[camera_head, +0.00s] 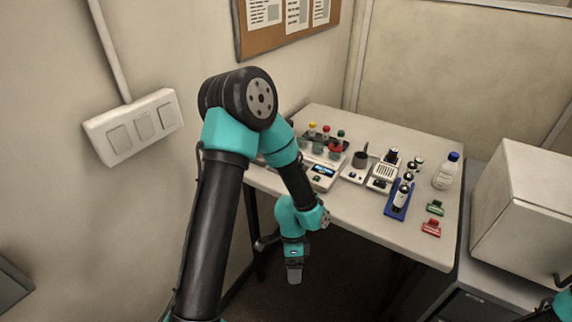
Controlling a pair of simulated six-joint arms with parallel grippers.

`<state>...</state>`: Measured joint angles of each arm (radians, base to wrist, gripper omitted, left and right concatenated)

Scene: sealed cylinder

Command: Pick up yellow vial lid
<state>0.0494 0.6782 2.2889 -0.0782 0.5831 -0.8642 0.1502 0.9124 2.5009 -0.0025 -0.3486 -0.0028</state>
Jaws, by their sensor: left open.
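The yellow vial lid (312,126) is small and sits on top of a vial at the back left of the white table (345,205). Vials with a red lid (326,129) and a green lid (340,134) stand to its right. My left gripper (294,275) is open and hangs in front of the table's front edge, low and well apart from the yellow lid. Its fingers are small and seen nearly edge-on. My left arm passes just left of the vials. My right gripper is out of the picture; only a bit of my right arm shows at the bottom right corner.
A white device with a lit display (322,171) stands in front of the vials. The table's front strip is clear.

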